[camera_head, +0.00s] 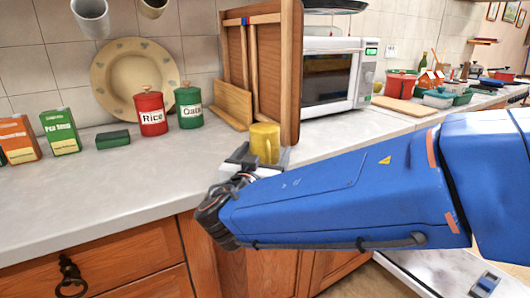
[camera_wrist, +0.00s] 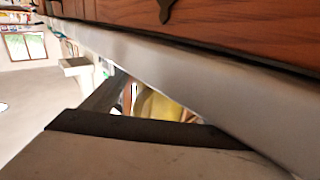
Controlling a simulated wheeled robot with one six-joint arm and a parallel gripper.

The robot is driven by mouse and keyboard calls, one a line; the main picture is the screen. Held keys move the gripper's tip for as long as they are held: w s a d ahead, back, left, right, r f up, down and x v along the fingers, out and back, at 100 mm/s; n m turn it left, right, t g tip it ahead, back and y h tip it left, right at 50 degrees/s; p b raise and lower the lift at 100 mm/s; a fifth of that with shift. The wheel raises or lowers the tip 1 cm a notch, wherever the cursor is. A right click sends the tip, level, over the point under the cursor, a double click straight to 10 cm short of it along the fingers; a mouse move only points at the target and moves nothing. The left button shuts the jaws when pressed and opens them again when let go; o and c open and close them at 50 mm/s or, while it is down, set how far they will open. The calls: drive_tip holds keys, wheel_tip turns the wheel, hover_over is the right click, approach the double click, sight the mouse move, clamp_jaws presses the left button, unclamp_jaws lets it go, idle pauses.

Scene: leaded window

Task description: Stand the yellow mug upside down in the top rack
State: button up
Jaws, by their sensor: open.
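The yellow mug (camera_head: 265,140) is on the grey counter near its front edge, seemingly upright, beside the wooden panel. My gripper (camera_head: 250,160) is open at the mug, low over the counter edge. My blue arm comes in from the right. In the wrist view, part of the yellow mug (camera_wrist: 155,104) shows behind the dark gripper parts, and most of it is hidden. I cannot tell whether the fingers touch it. I cannot make out the top rack in either view.
A wooden panel (camera_head: 290,75) stands behind the mug, with the microwave (camera_head: 328,80) to its right. Red (camera_head: 150,112) and green (camera_head: 188,106) canisters stand to the left. The left front counter (camera_head: 100,190) is clear. A pale panel (camera_head: 430,275) lies low at right.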

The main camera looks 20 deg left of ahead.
drive_tip(key=s+d, duration=0.1)
drive_tip(key=s, duration=1.6)
drive_tip(key=shift+s+d, duration=0.15)
drive_tip(key=shift+s, duration=0.05)
drive_tip(key=shift+d+f, duration=0.1)
drive_tip(key=w+d+f+g+h, duration=0.2)
drive_tip(key=w+d+f+g, duration=0.15)
drive_tip(key=d, duration=0.65)
drive_tip(key=w+d+f+g+h, duration=0.2)
drive_tip(key=w+d+h, duration=0.15)
drive_tip(key=d, duration=0.65)
drive_tip(key=w+d+f+g+h, duration=0.2)
drive_tip(key=w+d+g, duration=0.15)
drive_tip(key=d, duration=0.55)
drive_tip(key=s+d+f+g, duration=0.2)
drive_tip(key=d+f, duration=0.1)
drive_tip(key=d, duration=0.4)
drive_tip(key=s+d+f+g, duration=0.2)
drive_tip(key=d, duration=0.4)
drive_tip(key=s+d+f+y, duration=0.4)
drive_tip(key=s+d+y, duration=0.2)
drive_tip(key=s, duration=0.3)
drive_tip(key=shift+s+d+f+m, duration=0.25)
drive_tip(key=shift+s+m, duration=0.05)
drive_tip(key=shift+s, duration=0.1)
